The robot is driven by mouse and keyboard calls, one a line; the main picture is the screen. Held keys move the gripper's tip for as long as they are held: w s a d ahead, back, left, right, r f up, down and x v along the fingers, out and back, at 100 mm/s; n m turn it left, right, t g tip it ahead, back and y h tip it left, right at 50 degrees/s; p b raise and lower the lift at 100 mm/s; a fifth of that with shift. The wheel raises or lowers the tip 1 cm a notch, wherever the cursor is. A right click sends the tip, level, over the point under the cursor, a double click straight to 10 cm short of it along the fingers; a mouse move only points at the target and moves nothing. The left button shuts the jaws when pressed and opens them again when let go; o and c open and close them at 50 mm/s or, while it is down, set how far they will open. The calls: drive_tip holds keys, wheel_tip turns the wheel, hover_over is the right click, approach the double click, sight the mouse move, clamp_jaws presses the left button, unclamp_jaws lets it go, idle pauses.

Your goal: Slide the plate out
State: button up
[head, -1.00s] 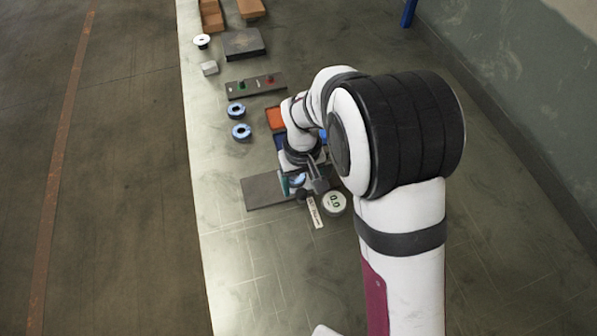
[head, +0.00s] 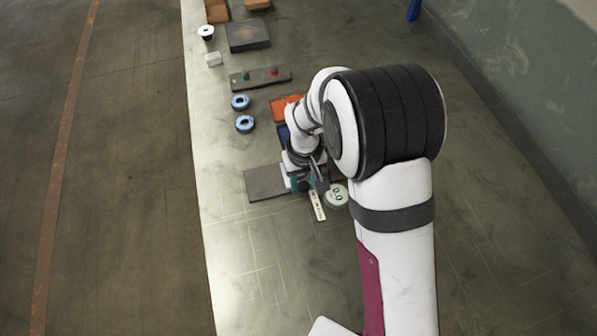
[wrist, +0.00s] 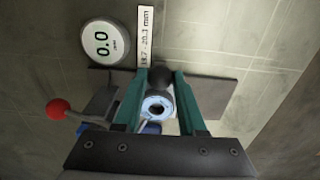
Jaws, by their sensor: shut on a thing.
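A flat dark grey plate (head: 264,183) lies on the bench left of my gripper in the head view, and it also shows right of the fingers in the wrist view (wrist: 212,92). My gripper (wrist: 161,77) points down, its two teal fingers closed on a round black knob (wrist: 160,79). In the head view my gripper (head: 303,183) is low over the right end of the grey plate, partly hidden by my arm. A blue-rimmed disc (wrist: 157,106) with a pale face shows between the fingers. How the knob joins the plate is hidden.
A round gauge (head: 337,195) reading 0.0 and a white label strip (head: 317,205) sit beside the gripper. A red ball (wrist: 58,107) on a lever is at left in the wrist view.

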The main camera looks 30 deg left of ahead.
drive_tip(key=shift+s+a, duration=2.85)
drive_tip(key=shift+a, duration=0.05)
drive_tip(key=o, duration=1)
wheel_tip(320, 180, up, 8)
